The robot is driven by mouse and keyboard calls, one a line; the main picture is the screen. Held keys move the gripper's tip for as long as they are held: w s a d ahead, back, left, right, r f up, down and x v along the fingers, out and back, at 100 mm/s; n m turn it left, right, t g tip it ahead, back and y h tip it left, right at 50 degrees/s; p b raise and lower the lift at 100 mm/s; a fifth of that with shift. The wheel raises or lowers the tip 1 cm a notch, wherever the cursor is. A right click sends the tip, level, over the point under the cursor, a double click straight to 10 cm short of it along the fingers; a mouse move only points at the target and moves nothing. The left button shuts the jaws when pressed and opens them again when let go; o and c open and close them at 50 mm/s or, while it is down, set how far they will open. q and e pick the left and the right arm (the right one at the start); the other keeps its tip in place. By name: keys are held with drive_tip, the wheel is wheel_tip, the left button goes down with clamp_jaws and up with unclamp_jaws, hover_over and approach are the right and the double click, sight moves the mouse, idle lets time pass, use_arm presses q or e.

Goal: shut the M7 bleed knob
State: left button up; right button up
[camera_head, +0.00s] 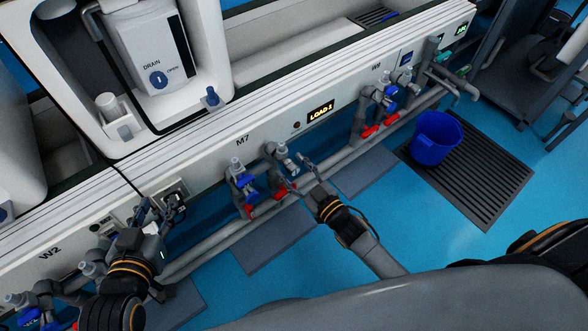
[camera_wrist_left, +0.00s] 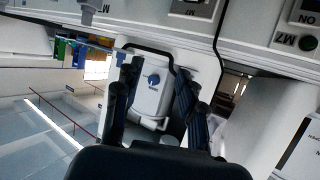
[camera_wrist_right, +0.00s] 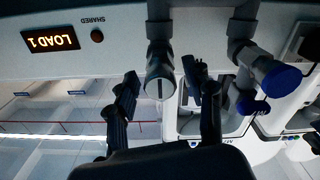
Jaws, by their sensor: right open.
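The M7 valve group hangs under the M7 label (camera_head: 242,142) on the white panel. It has blue knobs (camera_head: 243,181), red handles (camera_head: 251,209) and a grey fitting (camera_head: 282,151) to their right. In the right wrist view a grey round knob with a slot line on its face (camera_wrist_right: 160,82) sits between my fingers; no label marks it as the bleed knob. My right gripper (camera_head: 296,172) is open just in front of this fitting, and I cannot tell if it touches. My left gripper (camera_head: 158,206) is open and empty near the panel, left of M7.
A lit LOAD 1 display (camera_head: 321,111) is right of M7. Another valve group (camera_head: 385,97) is further right. A grey pipe (camera_head: 215,240) runs along below the valves. A blue bucket (camera_head: 434,139) stands on a dark floor grate (camera_head: 486,176). A drain unit (camera_head: 150,55) is above.

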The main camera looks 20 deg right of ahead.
clamp_jaws()
